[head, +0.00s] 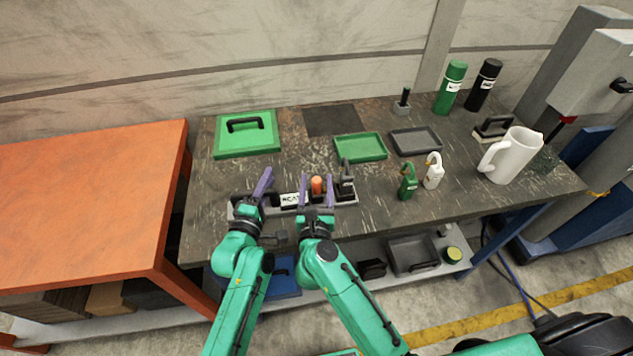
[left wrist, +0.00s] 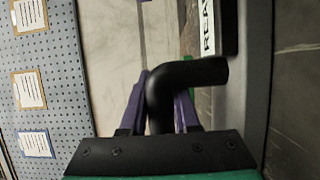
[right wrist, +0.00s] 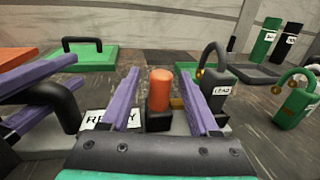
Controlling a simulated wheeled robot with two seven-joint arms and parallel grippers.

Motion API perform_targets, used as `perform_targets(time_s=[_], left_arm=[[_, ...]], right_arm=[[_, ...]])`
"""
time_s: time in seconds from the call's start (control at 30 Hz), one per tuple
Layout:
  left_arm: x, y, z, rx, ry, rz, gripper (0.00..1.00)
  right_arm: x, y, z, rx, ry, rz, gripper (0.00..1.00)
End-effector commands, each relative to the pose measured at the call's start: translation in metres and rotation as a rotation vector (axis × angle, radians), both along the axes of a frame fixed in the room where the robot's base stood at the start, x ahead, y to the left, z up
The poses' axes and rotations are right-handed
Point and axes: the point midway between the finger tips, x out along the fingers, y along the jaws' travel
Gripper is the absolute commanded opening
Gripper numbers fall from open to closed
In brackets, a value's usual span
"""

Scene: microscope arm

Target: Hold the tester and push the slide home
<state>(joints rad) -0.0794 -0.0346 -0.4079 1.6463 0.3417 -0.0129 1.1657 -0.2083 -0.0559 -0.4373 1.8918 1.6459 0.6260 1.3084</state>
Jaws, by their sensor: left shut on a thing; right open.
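The tester is a long grey tray (head: 238,212) near the table's front edge, with a READY label (head: 291,199). The label also shows in the right wrist view (right wrist: 110,119). My left gripper (head: 256,192) is shut on a black curved handle (left wrist: 190,78) at the tester's left end. An orange knob (head: 316,184), apparently the slide's, stands upright mid-tester. My right gripper (head: 316,178) is open, with one purple finger on each side of this knob (right wrist: 160,88); in the right wrist view gaps show on both sides. The slide's track is mostly hidden.
A dark shackled block with a label (right wrist: 220,93) stands at the tester's right end. Green (head: 408,188) and white (head: 433,175) padlocks stand further right. Behind are a green lidded box (head: 231,143), a green tray (head: 360,148) and a grey tray (head: 416,141). A white jug (head: 512,157) is far right.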

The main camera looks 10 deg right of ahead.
Motion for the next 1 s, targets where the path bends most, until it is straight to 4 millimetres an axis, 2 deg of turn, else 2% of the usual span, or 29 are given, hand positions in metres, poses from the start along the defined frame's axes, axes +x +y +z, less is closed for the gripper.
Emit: perform_targets(time_s=[0.03,0.27,0.37,0.43,1.0], left_arm=[[-0.0023,0.0001,-0.0097,0.006,0.020,-0.003,0.00],[-0.0022,0.0002,-0.0097,0.006,0.020,-0.003,0.00],[-0.0022,0.0002,-0.0097,0.006,0.020,-0.003,0.00],[-0.0022,0.0002,-0.0097,0.006,0.020,-0.003,0.00],[-0.0022,0.0002,-0.0096,0.006,0.020,-0.003,0.00]], right_arm=[[0.0030,-0.0003,-0.0009,0.000,0.001,0.001,0.62],[0.0046,-0.0009,-0.0009,0.000,0.001,0.000,0.62],[0.0045,-0.0010,-0.0010,0.000,0.001,0.000,0.27],[0.0044,-0.0008,-0.0010,0.000,0.001,0.000,0.01],[0.0042,-0.0007,-0.0010,0.000,0.000,0.001,0.00]])
